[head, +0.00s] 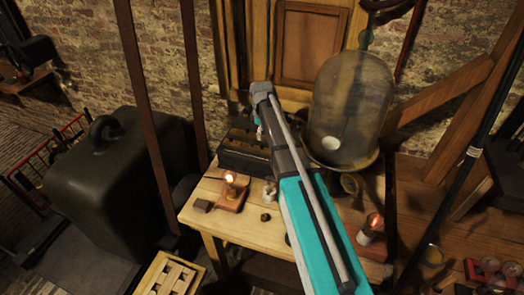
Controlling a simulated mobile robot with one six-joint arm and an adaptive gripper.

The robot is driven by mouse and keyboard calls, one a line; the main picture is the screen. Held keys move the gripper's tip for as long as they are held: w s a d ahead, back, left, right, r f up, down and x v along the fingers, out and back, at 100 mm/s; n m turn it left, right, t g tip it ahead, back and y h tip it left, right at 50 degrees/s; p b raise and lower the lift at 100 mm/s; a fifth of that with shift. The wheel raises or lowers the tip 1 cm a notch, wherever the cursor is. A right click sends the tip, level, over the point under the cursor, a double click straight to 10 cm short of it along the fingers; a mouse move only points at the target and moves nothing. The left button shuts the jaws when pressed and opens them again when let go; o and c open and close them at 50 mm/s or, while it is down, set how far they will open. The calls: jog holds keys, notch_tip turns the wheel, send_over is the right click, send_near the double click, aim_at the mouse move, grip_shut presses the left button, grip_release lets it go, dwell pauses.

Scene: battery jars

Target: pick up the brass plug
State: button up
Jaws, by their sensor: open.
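A small dark brownish piece (265,217) lies on the wooden table (243,236) near its front edge. It may be the brass plug, but it is too small and dim to be sure. My teal and grey arm reaches from the lower right up across the table, to the right of this piece. I cannot make out my gripper; its fingers do not show.
A dark compartmented box (245,150) is behind. A glass bell jar (350,105) and another glowing lamp (370,232) stand right of my arm.

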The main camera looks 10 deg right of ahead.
aim_at(262, 144)
jog(key=shift+f+b, duration=0.6)
jog(key=shift+f, duration=0.35)
jog(key=shift+f, duration=0.1)
jog(key=shift+w+f+b, duration=0.15)
jog(key=shift+f+b, duration=2.35)
jog(key=shift+b, duration=0.1)
grip_shut()
